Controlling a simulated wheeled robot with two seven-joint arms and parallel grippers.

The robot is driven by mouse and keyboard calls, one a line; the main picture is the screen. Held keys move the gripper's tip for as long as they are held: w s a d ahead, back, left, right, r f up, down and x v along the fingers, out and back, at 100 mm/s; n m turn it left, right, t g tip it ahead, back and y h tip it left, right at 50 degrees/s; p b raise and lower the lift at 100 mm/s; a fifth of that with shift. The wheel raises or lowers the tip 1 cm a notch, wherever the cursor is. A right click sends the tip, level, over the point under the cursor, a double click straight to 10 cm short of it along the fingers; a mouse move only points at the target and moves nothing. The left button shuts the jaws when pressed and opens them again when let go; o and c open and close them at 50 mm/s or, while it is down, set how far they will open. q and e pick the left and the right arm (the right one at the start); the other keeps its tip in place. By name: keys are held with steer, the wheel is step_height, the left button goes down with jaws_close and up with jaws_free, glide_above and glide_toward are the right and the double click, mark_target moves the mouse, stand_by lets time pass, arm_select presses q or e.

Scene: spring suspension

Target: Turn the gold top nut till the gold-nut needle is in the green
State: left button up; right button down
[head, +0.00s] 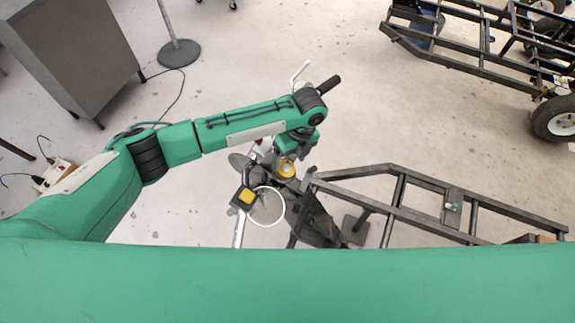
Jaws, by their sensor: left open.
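A gold ring-shaped part (286,169), which looks like the gold top nut, shows on the suspension assembly just below my left wrist in the head view. My left gripper (287,158) points down over it with its jaws open. The wrist hides part of the nut, and I cannot tell whether the fingers touch it. A round white-rimmed disc (268,207), perhaps a dial, sits below and left of the nut. No needle or green zone can be read at this size. My right gripper is not in view.
A dark tube frame (391,210) stands right of the nut. A yellow-topped dark block (245,197) is beside the disc. A grey cabinet (75,50) and a round stand base (178,53) are at upper left. A wheeled frame (460,55) is at upper right. Floor between is open.

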mark_target(286, 168)
arm_select(q)
steer(key=shift+b+x, duration=0.3)
steer(key=shift+x, duration=0.65)
steer(key=shift+s+a+f, duration=0.1)
steer(key=shift+s+f, duration=0.05)
steer(key=shift+f, duration=0.15)
steer(key=shift+f+b, duration=0.2)
steer(key=shift+b, duration=0.15)
steer(key=shift+f, duration=0.2)
steer(key=c, duration=0.8)
steer(key=shift+r, duration=0.1)
steer(key=shift+c, duration=0.9)
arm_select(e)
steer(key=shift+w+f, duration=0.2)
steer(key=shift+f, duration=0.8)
